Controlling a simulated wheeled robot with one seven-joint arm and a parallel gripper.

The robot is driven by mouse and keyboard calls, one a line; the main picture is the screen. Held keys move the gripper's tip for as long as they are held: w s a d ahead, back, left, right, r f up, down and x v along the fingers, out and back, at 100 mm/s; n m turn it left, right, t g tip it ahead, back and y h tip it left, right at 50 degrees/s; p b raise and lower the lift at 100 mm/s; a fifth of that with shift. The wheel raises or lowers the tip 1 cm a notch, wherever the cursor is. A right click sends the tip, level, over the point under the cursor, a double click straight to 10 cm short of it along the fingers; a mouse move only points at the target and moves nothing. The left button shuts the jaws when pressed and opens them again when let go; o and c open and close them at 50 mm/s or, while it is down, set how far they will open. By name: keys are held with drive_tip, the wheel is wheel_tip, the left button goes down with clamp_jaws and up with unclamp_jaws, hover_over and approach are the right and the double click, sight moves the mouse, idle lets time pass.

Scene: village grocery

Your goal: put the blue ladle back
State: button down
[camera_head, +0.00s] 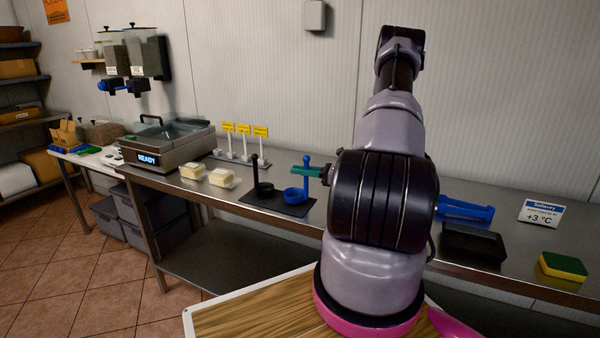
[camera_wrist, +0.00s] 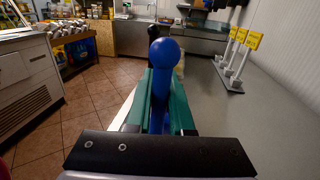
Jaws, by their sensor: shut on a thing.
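The blue ladle (camera_head: 307,178) is upright, with a round knob on top of its handle and a round blue cup at the bottom. My gripper (camera_head: 306,171) has green fingers shut on the handle below the knob. In the wrist view the blue ladle (camera_wrist: 159,60) stands between the green fingers of my gripper (camera_wrist: 160,100). Its cup appears at the black mat (camera_head: 268,207) on the steel counter; I cannot tell whether it touches the mat. A black ladle (camera_head: 256,175) stands upright at the mat's left side.
Two pale blocks (camera_head: 220,177) lie left of the mat, in front of yellow-tagged posts (camera_head: 244,140). The machine reading READY (camera_head: 150,159) is farther left. Right of my arm are a blue tool (camera_head: 466,209), a black tray (camera_head: 474,243) and a yellow-green sponge (camera_head: 563,266).

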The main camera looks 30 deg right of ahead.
drive_tip(key=shift+f, duration=0.25)
drive_tip(key=c, duration=1.2)
unclamp_jaws()
drive_tip(key=shift+f, duration=0.1)
drive_tip(key=o, duration=0.4)
